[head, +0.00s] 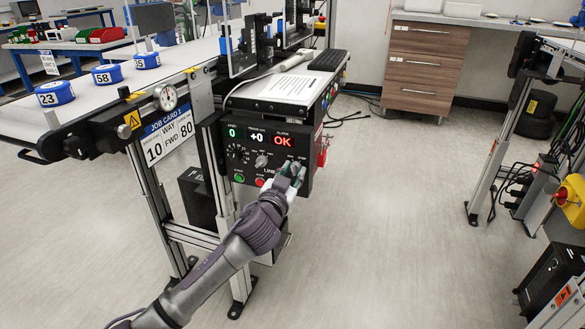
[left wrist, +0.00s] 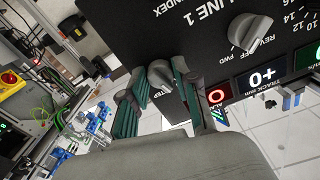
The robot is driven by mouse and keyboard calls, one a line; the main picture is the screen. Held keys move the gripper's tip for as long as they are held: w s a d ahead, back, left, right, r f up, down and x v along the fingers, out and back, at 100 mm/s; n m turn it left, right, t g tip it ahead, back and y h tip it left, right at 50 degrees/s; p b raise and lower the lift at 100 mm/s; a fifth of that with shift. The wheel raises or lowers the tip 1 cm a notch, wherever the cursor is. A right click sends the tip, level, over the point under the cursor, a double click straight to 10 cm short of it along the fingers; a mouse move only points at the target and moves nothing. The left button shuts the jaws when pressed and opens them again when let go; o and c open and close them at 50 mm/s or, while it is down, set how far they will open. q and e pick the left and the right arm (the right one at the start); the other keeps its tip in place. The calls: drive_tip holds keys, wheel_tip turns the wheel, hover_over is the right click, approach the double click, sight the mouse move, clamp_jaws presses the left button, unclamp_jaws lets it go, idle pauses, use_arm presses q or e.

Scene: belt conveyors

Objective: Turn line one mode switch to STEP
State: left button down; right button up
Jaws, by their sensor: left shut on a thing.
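The black line one control panel (head: 250,148) hangs at the end of the conveyor, with lit displays reading 0, +0 and OK. My left gripper (head: 294,172) is at the panel's lower right and largely covers the mode switch there. In the left wrist view, the grey mode switch knob (left wrist: 160,74) sits between the green-padded fingers of the left gripper (left wrist: 158,90), which is shut on it. An "INDEX" label and a partly covered "STEP" label show near the knob. I cannot tell exactly which way it points. My right gripper is not in view.
A second grey knob marked REV, OFF, FWD (left wrist: 250,32) is beside the gripper. Green (head: 239,178) and red (head: 260,182) buttons are along the panel's bottom. A red switch (head: 322,150) sticks out at the panel's right side.

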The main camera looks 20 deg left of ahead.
use_arm(q)
drive_tip(key=shift+r+m+p, duration=0.2)
drive_tip(key=shift+m+p, duration=0.15)
drive_tip(key=shift+m, duration=0.15)
drive_tip(key=shift+m+p, duration=0.65)
drive_tip(key=shift+m, duration=0.25)
drive_tip(key=m+p, duration=0.3)
drive_tip(key=m, duration=0.2)
drive_tip(key=shift+f+m, duration=0.1)
drive_tip(key=shift+m, duration=0.3)
drive_tip(key=shift+m+p, duration=0.35)
drive_tip(key=shift+m, duration=0.15)
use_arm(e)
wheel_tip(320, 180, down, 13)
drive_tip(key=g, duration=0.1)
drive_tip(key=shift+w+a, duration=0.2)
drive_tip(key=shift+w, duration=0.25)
use_arm(q)
drive_tip(key=c, duration=0.9)
unclamp_jaws()
drive_tip(key=shift+o, duration=0.2)
